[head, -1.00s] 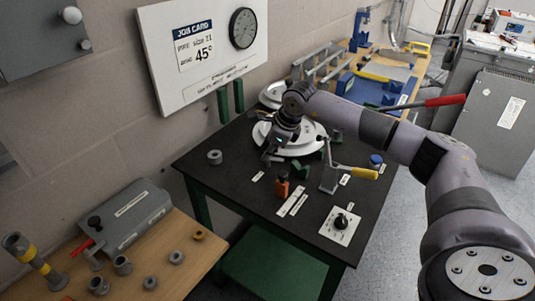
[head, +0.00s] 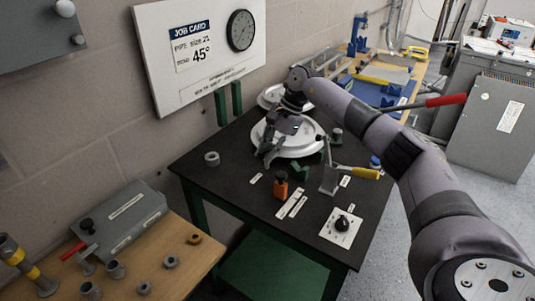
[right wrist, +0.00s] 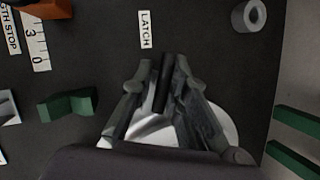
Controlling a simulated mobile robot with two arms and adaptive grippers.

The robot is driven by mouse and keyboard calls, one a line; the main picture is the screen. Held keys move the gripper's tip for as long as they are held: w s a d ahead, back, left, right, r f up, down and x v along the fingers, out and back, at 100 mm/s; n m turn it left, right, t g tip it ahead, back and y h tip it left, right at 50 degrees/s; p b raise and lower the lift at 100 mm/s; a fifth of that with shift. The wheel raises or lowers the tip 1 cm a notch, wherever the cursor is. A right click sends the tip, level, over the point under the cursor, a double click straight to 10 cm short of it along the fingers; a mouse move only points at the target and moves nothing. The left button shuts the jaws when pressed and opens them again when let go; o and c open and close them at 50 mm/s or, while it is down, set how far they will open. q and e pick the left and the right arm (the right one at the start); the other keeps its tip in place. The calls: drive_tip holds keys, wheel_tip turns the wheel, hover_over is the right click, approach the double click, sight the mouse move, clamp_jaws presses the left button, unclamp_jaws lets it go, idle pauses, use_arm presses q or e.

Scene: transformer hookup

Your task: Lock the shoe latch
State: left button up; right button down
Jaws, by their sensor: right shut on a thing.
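My right gripper (head: 267,158) is at the left front edge of the round white bending shoe (head: 299,144). The right wrist view shows its two fingers (right wrist: 163,72) closed around a dark, rod-like latch handle (right wrist: 162,88). The white disc (right wrist: 228,128) lies under and behind the fingers. A small "LATCH" label (right wrist: 145,30) lies on the black bench just beyond the fingertips; it also shows in the head view (head: 256,178). The foot of the handle is hidden by the fingers, so I cannot tell the latch's position. My left gripper is not in view.
A green block (head: 300,173), an orange block (head: 281,190) and a lever with a yellow handle (head: 365,173) stand right of the gripper. A grey ring (head: 211,159) sits to its left. A dial plate (head: 341,226) is at the front. The bench's left front is clear.

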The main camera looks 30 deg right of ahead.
drive_tip(key=shift+w+d+r+n+g+b, duration=0.1)
drive_tip(key=shift+n+g, duration=0.05)
drive_tip(key=shift+n, duration=0.4)
drive_tip(key=shift+w+a+r+n+g+b, duration=0.1)
drive_tip(key=shift+n+g+b, duration=0.1)
drive_tip(key=shift+n, duration=0.3)
drive_tip(key=shift+d+r+n+g+b, duration=0.1)
drive_tip(key=shift+n+g, duration=0.05)
drive_tip(key=shift+n, duration=0.4)
drive_tip(key=c, duration=1.9)
unclamp_jaws()
drive_tip(key=shift+f, duration=0.1)
drive_tip(key=shift+o, duration=1.3)
drive_tip(key=shift+f, duration=0.15)
drive_tip(key=v, duration=1.2)
drive_tip(key=shift+w, duration=0.2)
drive_tip(key=shift+f, duration=0.1)
